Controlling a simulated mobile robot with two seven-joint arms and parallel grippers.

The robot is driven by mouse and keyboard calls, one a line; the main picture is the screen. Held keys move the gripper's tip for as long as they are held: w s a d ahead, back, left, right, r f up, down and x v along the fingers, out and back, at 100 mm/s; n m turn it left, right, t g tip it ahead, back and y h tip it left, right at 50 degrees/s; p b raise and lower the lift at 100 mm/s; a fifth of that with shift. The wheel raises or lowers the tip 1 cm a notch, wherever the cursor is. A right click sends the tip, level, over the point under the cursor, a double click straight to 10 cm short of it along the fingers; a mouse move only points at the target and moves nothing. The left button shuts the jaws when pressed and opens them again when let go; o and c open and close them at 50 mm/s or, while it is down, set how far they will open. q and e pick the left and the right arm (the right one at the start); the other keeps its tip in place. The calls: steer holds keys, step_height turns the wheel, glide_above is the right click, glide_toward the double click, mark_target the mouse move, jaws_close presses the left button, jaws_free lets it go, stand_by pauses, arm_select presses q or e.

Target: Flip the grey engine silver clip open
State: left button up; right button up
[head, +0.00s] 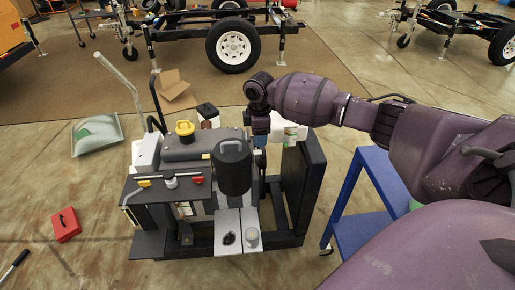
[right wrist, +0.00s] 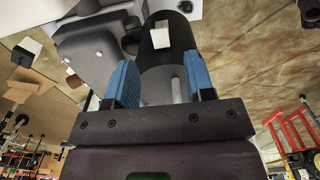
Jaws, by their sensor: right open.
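The grey engine (head: 190,150) stands on a dark frame, with a dark upright cylinder (head: 232,172) at its right. In the right wrist view the cylinder (right wrist: 172,65) lies beyond the fingertips. A small pale silver clip (right wrist: 160,36) sits on its side, above and between the fingertips, and looks apart from them. Whether the clip is open or shut is hard to tell. My right gripper (right wrist: 161,82) is open and empty, with blue pads. In the head view it is beside the cylinder's right side, partly hidden. My left gripper is not in view.
A yellow cap (head: 185,129) tops the engine's left part. A dark upright panel (head: 305,185) stands right of the cylinder, close to my right gripper. A blue cart (head: 362,225) is farther right. A red box (head: 66,224) lies on the floor at left, with open floor around it.

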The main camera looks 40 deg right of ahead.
mark_target(259, 152)
step_height(259, 152, down, 6)
steer(key=shift+r+b, duration=0.25)
steer(key=shift+b, duration=0.3)
jaws_close()
